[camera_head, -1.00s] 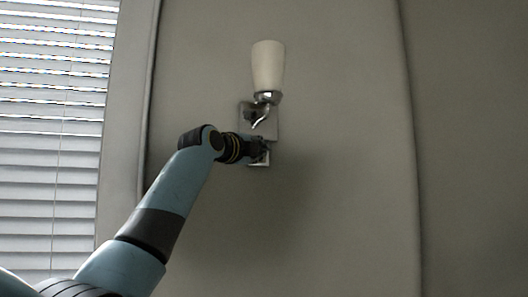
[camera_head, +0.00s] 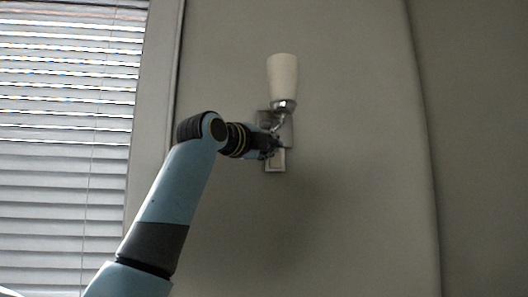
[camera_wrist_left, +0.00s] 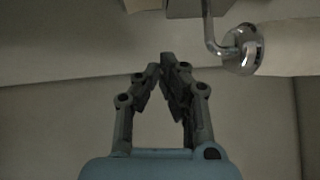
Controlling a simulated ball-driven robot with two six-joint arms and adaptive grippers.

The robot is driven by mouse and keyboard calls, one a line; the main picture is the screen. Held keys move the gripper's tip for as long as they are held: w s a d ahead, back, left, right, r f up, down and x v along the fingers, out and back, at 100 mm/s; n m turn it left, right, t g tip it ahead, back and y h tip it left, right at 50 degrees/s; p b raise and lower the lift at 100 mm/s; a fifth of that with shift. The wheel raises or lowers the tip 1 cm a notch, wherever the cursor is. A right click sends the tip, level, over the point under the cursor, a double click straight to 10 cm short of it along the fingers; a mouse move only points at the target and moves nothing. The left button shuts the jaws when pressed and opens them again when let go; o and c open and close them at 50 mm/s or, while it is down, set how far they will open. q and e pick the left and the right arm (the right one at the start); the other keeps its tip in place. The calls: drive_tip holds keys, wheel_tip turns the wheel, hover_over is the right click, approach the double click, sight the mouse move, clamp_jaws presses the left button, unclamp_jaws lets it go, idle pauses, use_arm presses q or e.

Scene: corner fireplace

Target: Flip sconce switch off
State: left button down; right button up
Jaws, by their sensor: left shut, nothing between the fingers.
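The wall sconce has a white shade (camera_head: 283,78) on a curved chrome arm, with a rectangular metal back plate partly hidden by my gripper. Just below it is the switch plate (camera_head: 275,162), a small light upright rectangle; its upper part is hidden behind my gripper. Which way the switch lever sits cannot be told. My left gripper (camera_head: 276,145) is at the top of the plate, under the sconce arm; whether it touches cannot be told. In the left wrist view the fingers (camera_wrist_left: 161,68) are shut and empty, with the chrome sconce mount (camera_wrist_left: 245,48) at upper right. My right gripper is not in view.
A window with white blinds (camera_head: 65,150) and its frame are on the left. The wall (camera_head: 350,180) right of and below the sconce is bare. The chrome sconce arm and shade stand out close above my left gripper.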

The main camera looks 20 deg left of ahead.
use_arm(q)
drive_tip(key=s, duration=0.4)
drive_tip(key=shift+r+b, duration=0.35)
drive_tip(key=shift+r, duration=0.05)
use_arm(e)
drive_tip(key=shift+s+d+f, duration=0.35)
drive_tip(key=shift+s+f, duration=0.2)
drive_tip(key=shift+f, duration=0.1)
use_arm(q)
drive_tip(key=shift+w, duration=0.15)
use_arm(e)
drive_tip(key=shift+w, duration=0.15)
